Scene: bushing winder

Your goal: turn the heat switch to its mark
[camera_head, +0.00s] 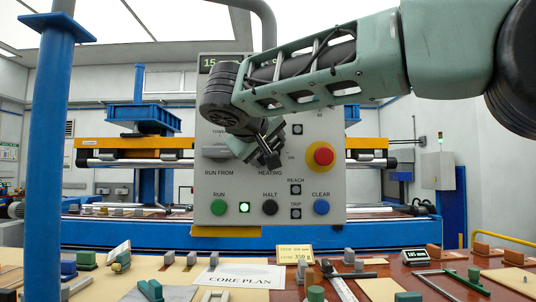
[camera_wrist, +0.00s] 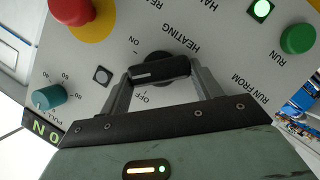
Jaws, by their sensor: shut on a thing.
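The heat switch (camera_wrist: 160,70) is a black knob with a bar handle on the grey panel (camera_head: 330,195). It stands by the HEATING label, with ON and OFF printed at one side. In the wrist view the bar lies nearly level across the picture, a faint pale line along it. My gripper (camera_wrist: 160,76) has one finger at each end of the bar and is shut on it. In the head view my gripper (camera_head: 268,155) covers the switch, which I cannot make out there. I cannot tell exactly which mark the bar lines up with.
A red emergency button (camera_head: 320,155) on a yellow ring sits right of my gripper. Below are the green RUN button (camera_head: 219,207), black HALT button (camera_head: 270,207) and blue CLEAR button (camera_head: 321,207). A teal knob (camera_wrist: 50,97) shows in the wrist view. A cluttered bench (camera_head: 185,272) lies in front.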

